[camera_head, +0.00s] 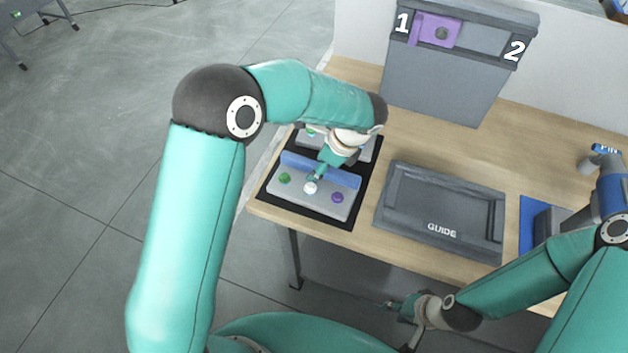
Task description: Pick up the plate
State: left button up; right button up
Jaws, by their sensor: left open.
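I cannot tell for certain which thing is the plate. A flat grey panel (300,203) with green, white and purple knobs and a blue strip lies on a black mat (263,193) at the table's left. My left gripper (318,174) is open and points down over this panel, close to the white knob; I cannot tell whether it touches. My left arm hides part of the panel behind it. A purple plate (434,31) sits at the slot marked 1 on the tall grey box. My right gripper (388,305) hangs in front of the table, its fingers too small to read.
A grey tray (384,210) marked GUIDE lies mid-table. The grey box (438,88) with slots 1 and 2 stands at the back. A blue mat (526,222) and a blue-grey device (609,188) are at the right. Bare wood shows between tray and box.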

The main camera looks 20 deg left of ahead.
pick_arm(q)
grip_shut()
jog(key=shift+r, duration=0.15)
dwell(0.4)
jog(key=shift+r, duration=0.8)
notch_tip(320, 180, up, 22)
jog(key=p, duration=0.3)
jog(key=shift+f+p, duration=0.25)
jog(key=shift+p, duration=0.15)
